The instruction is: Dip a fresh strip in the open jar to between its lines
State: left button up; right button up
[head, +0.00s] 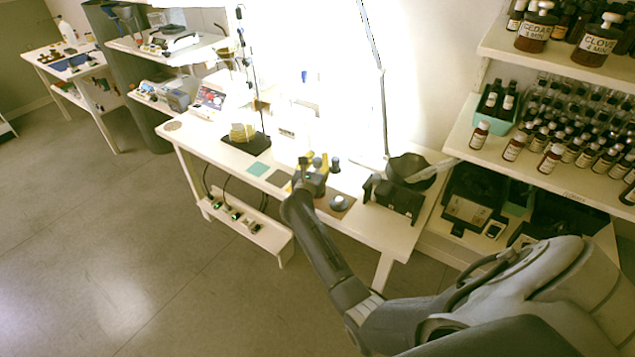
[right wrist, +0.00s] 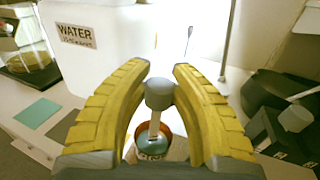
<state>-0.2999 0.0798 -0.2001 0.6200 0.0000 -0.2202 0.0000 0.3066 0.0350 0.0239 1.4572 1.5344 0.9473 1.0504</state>
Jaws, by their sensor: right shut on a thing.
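My right gripper (right wrist: 160,85) has yellow ribbed fingers shut on the grey cap-like grip of a strip. The pale strip (right wrist: 154,124) hangs below the grip. Its lower end overlaps the mouth of an open jar (right wrist: 148,155) with a reddish-brown rim and a teal inside. I cannot tell how deep the strip's end is, and I see no lines on it. In the head view my right gripper (head: 313,176) is over the bench and hides the jar. My left gripper is not in view.
A white container labelled WATER (right wrist: 85,40) stands behind the fingers. A dark bowl (head: 410,170) and a black box (head: 393,199) are right on the white bench (head: 372,232). A teal mat (head: 259,169) lies left. Shelves of bottles (head: 552,160) stand far right.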

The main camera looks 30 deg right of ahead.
jog(key=shift+r, duration=2.25)
